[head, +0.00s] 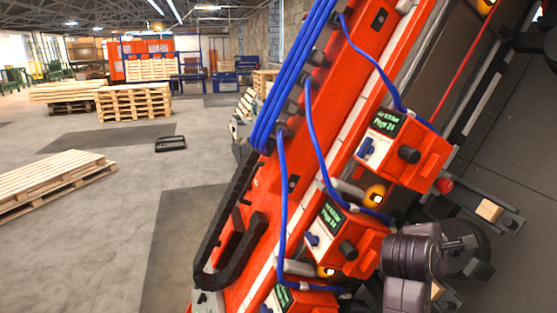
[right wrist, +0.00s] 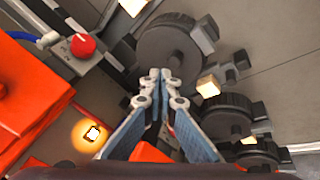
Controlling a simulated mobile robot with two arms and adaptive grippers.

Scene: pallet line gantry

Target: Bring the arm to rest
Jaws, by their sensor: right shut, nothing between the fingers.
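My right gripper (right wrist: 160,75) reaches up from the bottom of the right wrist view. Its two fingertips are together with nothing between them, in front of a dark round wheel (right wrist: 176,45). Whether the tips touch the wheel cannot be told. In the head view my right arm's dark wrist shows at the lower right, beside the orange control boxes on the gantry, and partly covers what lies behind it. My left gripper is in neither view.
The orange gantry beam (head: 254,208) runs diagonally, with blue cables (head: 292,75) and an orange box (head: 402,150). A red knob (right wrist: 83,45) stands left of the gripper; another dark wheel (right wrist: 228,117) is at right. Pallets (head: 134,102) stand far left; open floor lies between.

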